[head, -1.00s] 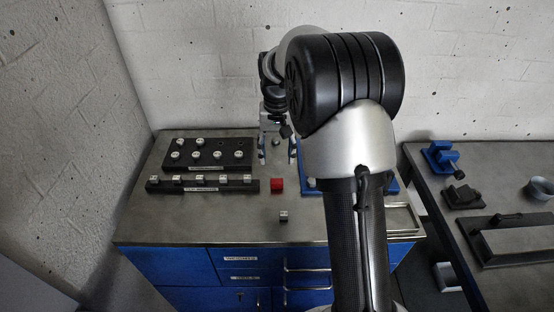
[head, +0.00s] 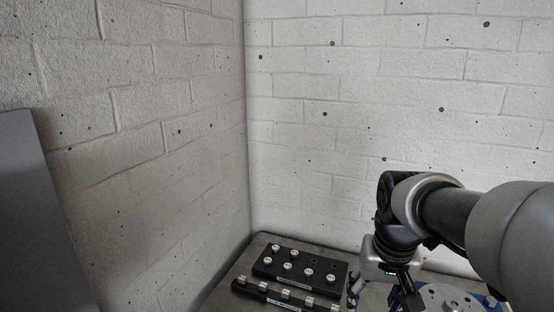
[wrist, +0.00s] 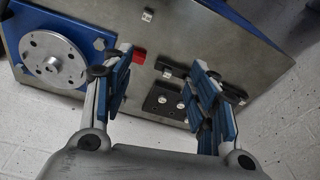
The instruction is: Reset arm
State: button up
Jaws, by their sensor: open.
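My gripper (wrist: 165,88) is open and empty in the wrist view, its blue-padded fingers spread wide. Part of it shows low in the head view (head: 382,288), above the bench, with its fingertips unclear. My arm (head: 450,215) reaches in from the right edge of the head view. The silver rotor disc (wrist: 50,62) sits on a blue plate (wrist: 98,44) to the left of the fingers in the wrist view. Part of the disc (head: 448,299) shows at the bottom of the head view.
A black rack (head: 300,267) with several silver weights stands at the bench's back left. A longer black strip (head: 272,293) with more weights lies in front. A red block (wrist: 139,56) and a small weight (wrist: 147,15) rest on the bench (wrist: 195,35). Walls (head: 340,120) close off the corner.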

jog(key=s+a+n+t, duration=0.2)
jog(key=s+a, duration=0.2)
jog(key=s, duration=1.3)
jog(key=shift+s+a+f, duration=0.2)
jog(key=shift+s+f, duration=0.1)
jog(key=shift+f, duration=0.15)
dwell(0.5)
